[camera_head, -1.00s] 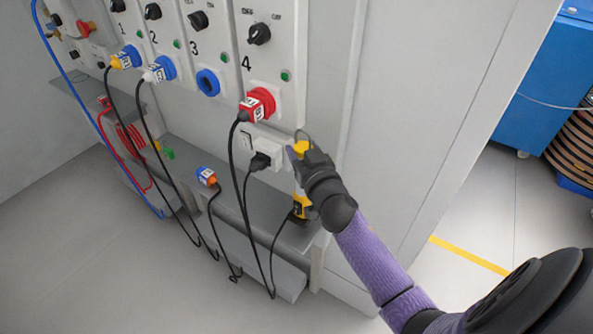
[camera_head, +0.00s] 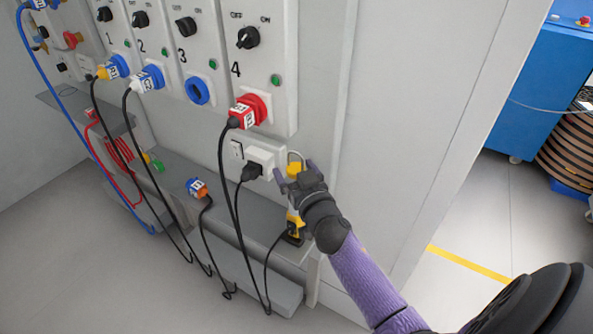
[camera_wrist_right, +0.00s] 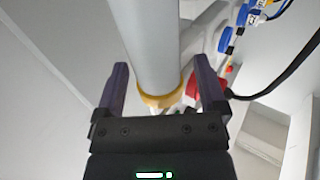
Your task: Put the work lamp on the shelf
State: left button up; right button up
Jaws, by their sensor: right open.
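The work lamp (camera_head: 292,214) is yellow and black with a wire hook at its top. It stands upright at the right end of the grey shelf (camera_head: 256,211), its black base on the shelf. My right gripper (camera_head: 295,174) is open around the lamp's upper part, one finger on each side, and hides some of it. In the right wrist view the lamp (camera_wrist_right: 148,45) shows as a pale tube with a yellow ring between my open fingers (camera_wrist_right: 162,78), with gaps on both sides. My left gripper is out of view.
A panel with switches and sockets rises behind the shelf, with a red plug (camera_head: 247,111) and a black plug (camera_head: 251,172) close by. Black cables hang over the shelf edge. A blue-orange connector (camera_head: 197,187) lies on the shelf. A flat grey wall stands right of the lamp.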

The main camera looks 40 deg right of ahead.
jog(key=shift+s+r, duration=0.2)
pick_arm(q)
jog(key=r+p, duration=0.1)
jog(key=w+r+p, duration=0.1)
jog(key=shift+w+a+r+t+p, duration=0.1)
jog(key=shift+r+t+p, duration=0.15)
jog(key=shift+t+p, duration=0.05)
pick_arm(e)
jog(key=v, duration=1.1)
jog(key=shift+s, duration=0.35)
jog(key=shift+f, duration=0.1)
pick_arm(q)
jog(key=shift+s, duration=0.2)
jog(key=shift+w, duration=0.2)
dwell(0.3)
